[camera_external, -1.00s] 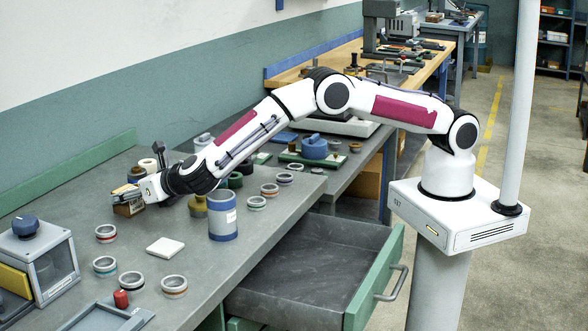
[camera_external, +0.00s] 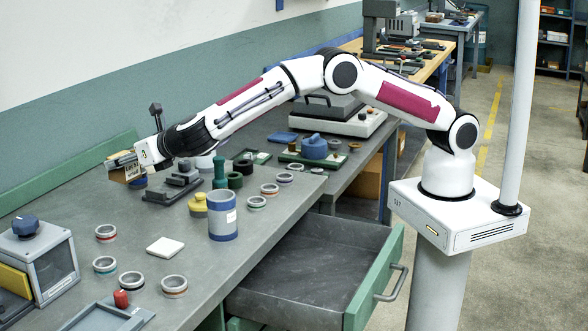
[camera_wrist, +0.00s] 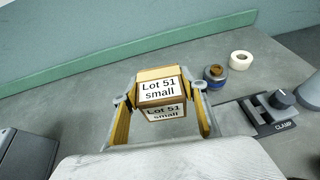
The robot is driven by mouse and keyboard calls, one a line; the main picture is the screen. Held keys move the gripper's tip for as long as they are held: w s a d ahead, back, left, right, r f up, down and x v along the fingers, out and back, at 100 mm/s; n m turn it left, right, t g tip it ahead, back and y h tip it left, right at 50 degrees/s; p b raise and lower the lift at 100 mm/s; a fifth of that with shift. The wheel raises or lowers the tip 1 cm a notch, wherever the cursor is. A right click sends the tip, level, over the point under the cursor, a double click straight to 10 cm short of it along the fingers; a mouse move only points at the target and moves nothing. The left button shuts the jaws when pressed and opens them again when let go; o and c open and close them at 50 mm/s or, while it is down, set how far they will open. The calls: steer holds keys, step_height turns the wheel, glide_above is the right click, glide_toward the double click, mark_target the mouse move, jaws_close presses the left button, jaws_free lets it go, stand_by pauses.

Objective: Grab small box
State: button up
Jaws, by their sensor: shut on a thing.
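The small box (camera_wrist: 160,92) is brown cardboard with white labels reading "Lot 51 small". My gripper (camera_wrist: 160,108) is shut on it in the wrist view, with one yellow-padded finger on each side. In the external view my gripper (camera_external: 122,163) holds the small box (camera_external: 133,172) above the grey workbench, near the green back rail. The box's far side is hidden.
A grey clamp fixture (camera_wrist: 262,112), a dark jar with a blue band (camera_wrist: 214,76) and a white roll (camera_wrist: 241,60) stand right of the box. Several rings, a white tile (camera_external: 165,246) and a blue-white cylinder (camera_external: 223,215) stand on the bench. An open drawer (camera_external: 310,270) juts out in front.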

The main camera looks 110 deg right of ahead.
step_height(320, 180, up, 19)
stand_by(0.5)
stand_by(0.5)
